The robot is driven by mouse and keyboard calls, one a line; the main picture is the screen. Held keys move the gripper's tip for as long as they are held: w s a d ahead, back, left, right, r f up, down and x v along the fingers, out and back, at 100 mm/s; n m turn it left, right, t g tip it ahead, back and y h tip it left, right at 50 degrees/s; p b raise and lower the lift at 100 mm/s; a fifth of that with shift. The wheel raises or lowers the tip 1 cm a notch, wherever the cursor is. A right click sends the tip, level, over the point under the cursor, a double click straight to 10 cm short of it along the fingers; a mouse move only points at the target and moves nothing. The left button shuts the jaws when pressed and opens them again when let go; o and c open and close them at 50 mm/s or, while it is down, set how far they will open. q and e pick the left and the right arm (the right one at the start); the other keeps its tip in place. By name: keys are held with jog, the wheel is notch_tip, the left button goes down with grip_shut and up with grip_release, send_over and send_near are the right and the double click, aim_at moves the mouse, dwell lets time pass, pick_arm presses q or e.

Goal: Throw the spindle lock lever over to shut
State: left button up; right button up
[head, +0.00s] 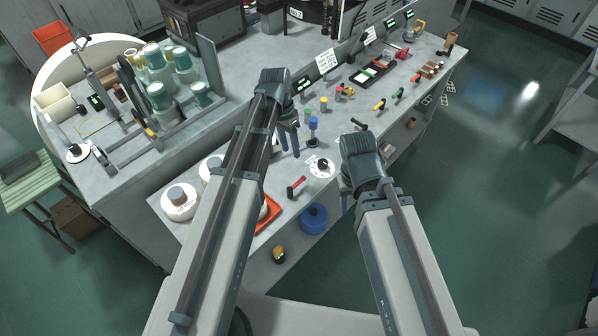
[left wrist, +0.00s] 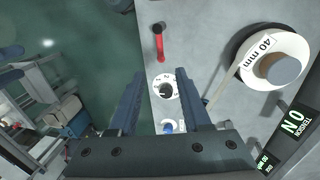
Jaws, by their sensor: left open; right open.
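A short red-handled lever (head: 298,183) with a dark end lies on the bench top near its front; I take it as the spindle lock lever. It shows in the left wrist view (left wrist: 160,48), its red end toward a white dial disc (left wrist: 160,92). That disc also shows in the head view (head: 315,172). My left gripper (head: 290,150) is open and empty above the bench, apart from the lever. Its two fingers (left wrist: 159,74) frame the disc in the wrist view. My right gripper (head: 345,188) is open near the bench's front edge, mostly hidden by its wrist.
White round blocks (head: 180,205), one marked 40 mm (left wrist: 262,50), stand left of the lever. An orange-red tray (head: 268,213) and a blue round container (head: 314,219) are nearby. A blue-topped post (head: 313,124) stands behind the disc. Several coloured-handled items line the bench to the right.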

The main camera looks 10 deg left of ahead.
aim_at(298, 182)
pick_arm(q)
jog(key=f+b, duration=0.4)
jog(key=s+d+f+b, duration=0.1)
jog(key=f+b, duration=0.4)
jog(key=d+f+b, duration=0.1)
jog(key=f+b, duration=0.3)
jog(key=shift+s+d+f, duration=0.15)
jog(key=shift+s+f, duration=0.1)
jog(key=shift+f, duration=0.05)
jog(key=shift+r, duration=0.1)
grip_shut()
dwell(1.1)
